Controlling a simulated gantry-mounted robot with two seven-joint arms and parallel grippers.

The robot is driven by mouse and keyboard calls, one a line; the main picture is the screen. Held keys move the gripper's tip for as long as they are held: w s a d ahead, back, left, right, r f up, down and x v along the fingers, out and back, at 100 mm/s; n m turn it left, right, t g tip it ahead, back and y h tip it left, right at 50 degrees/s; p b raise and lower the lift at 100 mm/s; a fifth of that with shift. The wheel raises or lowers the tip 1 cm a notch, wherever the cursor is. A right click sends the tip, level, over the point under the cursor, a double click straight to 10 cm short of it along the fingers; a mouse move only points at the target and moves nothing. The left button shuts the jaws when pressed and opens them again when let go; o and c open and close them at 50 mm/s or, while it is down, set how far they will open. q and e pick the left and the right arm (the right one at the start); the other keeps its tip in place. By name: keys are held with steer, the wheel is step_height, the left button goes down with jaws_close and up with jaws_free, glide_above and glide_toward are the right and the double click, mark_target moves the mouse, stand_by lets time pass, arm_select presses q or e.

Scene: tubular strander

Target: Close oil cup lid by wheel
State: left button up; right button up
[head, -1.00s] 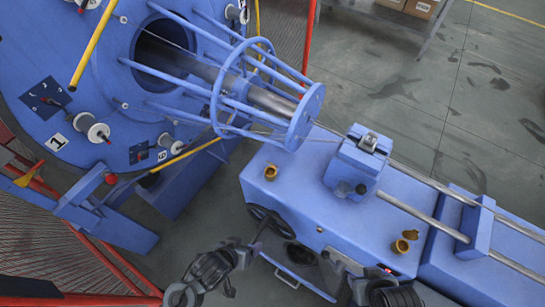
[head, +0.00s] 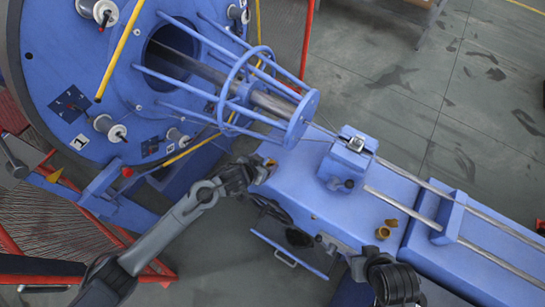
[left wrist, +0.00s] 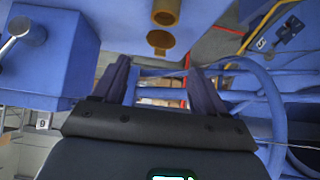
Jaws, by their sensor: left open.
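The brass oil cup by the wheel (head: 271,163) sits on the left end of the blue machine bed, partly hidden by my left gripper. The left wrist view shows the brass cup (left wrist: 165,12) at the top, with its round lid (left wrist: 160,40) swung open beside it. My left gripper (head: 262,170) is at this cup in the head view; its two dark fingers (left wrist: 163,85) are apart with nothing between them. I cannot tell if a finger touches the lid. The dark handwheel (head: 270,208) is just below the gripper. My right gripper (head: 335,243) is small and unclear.
A second brass cup (head: 383,232) with a raised lid stands further right on the bed. A blue clamp block (head: 346,165) stands between the cups. The blue cage (head: 245,92) of the strander rises behind the left gripper. Bare floor lies behind the bed.

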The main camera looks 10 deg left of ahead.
arm_select(q)
steer(key=b+x, duration=0.1)
steer(key=x, duration=0.7)
steer(key=shift+w+d, duration=0.1)
steer(key=c, duration=1)
steer(key=shift+o, duration=0.2)
steer(key=shift+f, duration=0.1)
